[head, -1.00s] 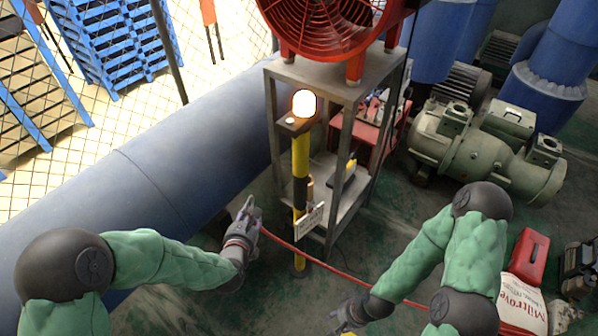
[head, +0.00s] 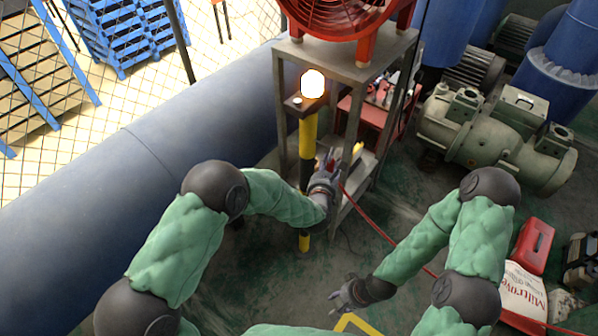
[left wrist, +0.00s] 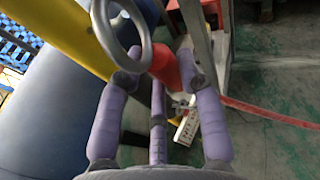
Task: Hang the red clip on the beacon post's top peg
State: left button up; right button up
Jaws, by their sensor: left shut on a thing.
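The beacon post (head: 309,140) is yellow and black and carries a glowing lamp (head: 312,84) on top. In the left wrist view the yellow post (left wrist: 62,38) runs across the upper left. I cannot make out its top peg. My left gripper (head: 328,162) is just right of the post, below the lamp. It is shut on the red clip (left wrist: 165,68), whose grey metal ring (left wrist: 122,38) sticks up beyond the fingers, overlapping the post's edge in view. My right gripper (head: 345,297) is low in front, empty, its fingers looking spread.
A grey metal stand (head: 345,62) with a red fan (head: 345,12) stands right behind the post. A red hose (head: 385,238) runs from near my left gripper to the lower right. A white sign (left wrist: 188,127) shows below the fingers. A large blue pipe (head: 140,165) lies left.

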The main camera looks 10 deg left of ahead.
pick_arm(q)
jog(key=w+d, duration=0.1)
jog(key=d, duration=0.5)
jog(key=w+a+f, duration=0.1)
jog(key=w+a, duration=0.3)
jog(key=a, duration=0.3)
jog(key=shift+w+a+h, duration=0.2)
jog(key=shift+h, duration=0.1)
dwell(0.6)
jog(key=shift+f, duration=0.1)
dwell(0.6)
jog(key=shift+b, duration=0.45)
dwell(0.3)
jog(key=shift+a+b, duration=0.1)
jog(key=shift+b, duration=0.35)
dwell(0.3)
